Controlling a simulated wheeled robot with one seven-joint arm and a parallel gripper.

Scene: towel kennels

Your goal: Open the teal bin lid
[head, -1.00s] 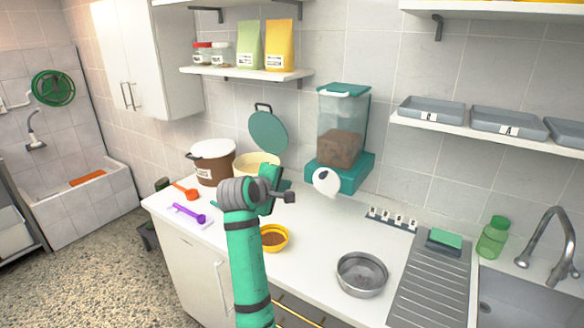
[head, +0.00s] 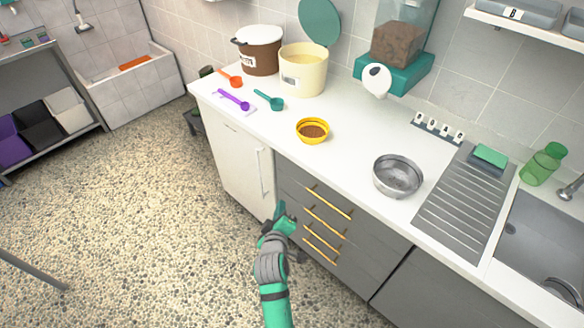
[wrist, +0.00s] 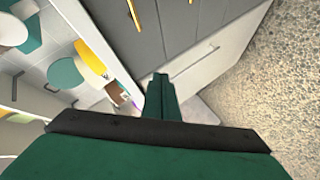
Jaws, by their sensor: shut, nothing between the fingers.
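The teal round lid (head: 320,20) stands upright behind the cream bin (head: 303,78) at the back of the counter; its top is cut off by the frame edge. The cream bin is open and its pale yellow contents show. My gripper (head: 279,211) is low in front of the cabinets, beside the white door and the grey drawers, well below and apart from the bin and lid. It is shut and empty. In the wrist view its fingers (wrist: 160,88) are together.
A brown bin with a white lid (head: 258,55) stands left of the cream bin. Orange, purple and teal scoops (head: 270,101), a yellow bowl (head: 312,130) and a steel bowl (head: 398,176) lie on the counter. Gold drawer handles (head: 329,203) stick out near my gripper.

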